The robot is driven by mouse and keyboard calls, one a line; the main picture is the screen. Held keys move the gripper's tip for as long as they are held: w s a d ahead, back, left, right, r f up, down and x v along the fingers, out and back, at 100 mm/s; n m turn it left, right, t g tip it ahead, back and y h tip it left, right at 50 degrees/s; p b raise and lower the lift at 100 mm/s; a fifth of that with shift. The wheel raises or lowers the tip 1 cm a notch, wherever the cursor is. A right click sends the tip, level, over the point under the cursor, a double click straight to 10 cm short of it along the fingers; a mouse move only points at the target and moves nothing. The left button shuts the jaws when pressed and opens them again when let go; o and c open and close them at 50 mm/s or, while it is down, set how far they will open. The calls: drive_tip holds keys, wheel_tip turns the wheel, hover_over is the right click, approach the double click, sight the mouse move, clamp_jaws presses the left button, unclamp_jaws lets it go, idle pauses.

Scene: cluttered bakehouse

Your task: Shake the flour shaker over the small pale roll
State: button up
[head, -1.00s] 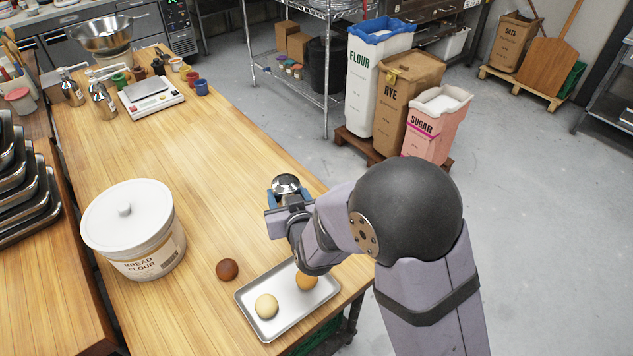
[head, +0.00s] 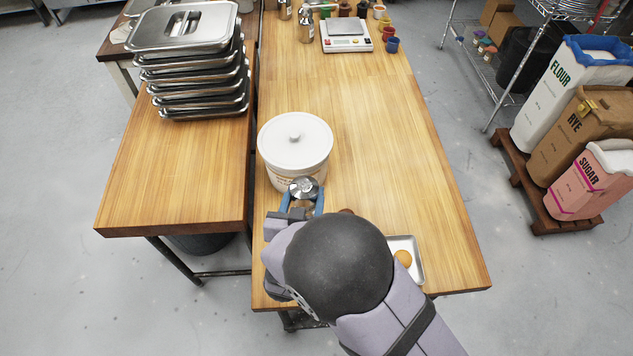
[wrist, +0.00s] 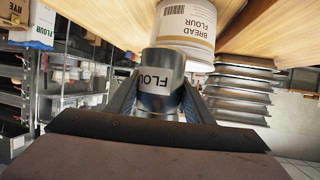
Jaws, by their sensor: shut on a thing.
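My gripper (head: 303,198) is shut on the metal flour shaker (head: 304,187), with one blue finger on each side. In the wrist view the shaker (wrist: 162,75) shows its flour label inverted, like the tub's label there, so it looks upright. It is in front of the white bread flour tub (head: 295,140), above the table; I cannot tell the exact gap. The metal tray (head: 402,242) is to the right, largely behind my arm, with a golden-brown roll (head: 403,259) showing on it. The small pale roll is hidden now.
A dark roll (head: 346,211) barely shows beside my arm. Stacked metal trays (head: 195,70) stand on the left table. A scale (head: 346,35) and small colored pots are at the back. The wooden table (head: 400,140) is clear right of the tub.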

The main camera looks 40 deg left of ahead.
drive_tip(key=w+d+r+m+h, duration=0.1)
drive_tip(key=w+d+m+h, duration=0.1)
drive_tip(key=d+m+h, duration=0.3)
drive_tip(key=w+d+r+m+t+h, duration=0.1)
drive_tip(key=d+m+h, duration=0.4)
drive_tip(key=d, duration=0.7)
drive_tip(key=shift+w+r+t+h, duration=0.35)
drive_tip(key=shift+r+h, duration=0.1)
drive_tip(key=shift+h, duration=0.35)
drive_tip(key=shift+f, duration=0.1)
drive_tip(key=a+f+m+t+y+b, duration=0.1)
drive_tip(key=f+m+b, duration=0.5)
drive_tip(key=b, duration=1.4)
drive_tip(key=w+a+f+m+t+y+b, duration=0.1)
drive_tip(key=f+m+t+y+b, duration=0.3)
drive_tip(key=m+b, duration=0.9)
wheel_tip(320, 180, down, 2)
drive_tip(key=a+t+b, duration=0.1)
drive_tip(key=t+b, duration=0.1)
drive_tip(key=b, duration=0.6)
drive_tip(key=shift+a+m, duration=0.3)
drive_tip(key=shift+m, duration=0.1)
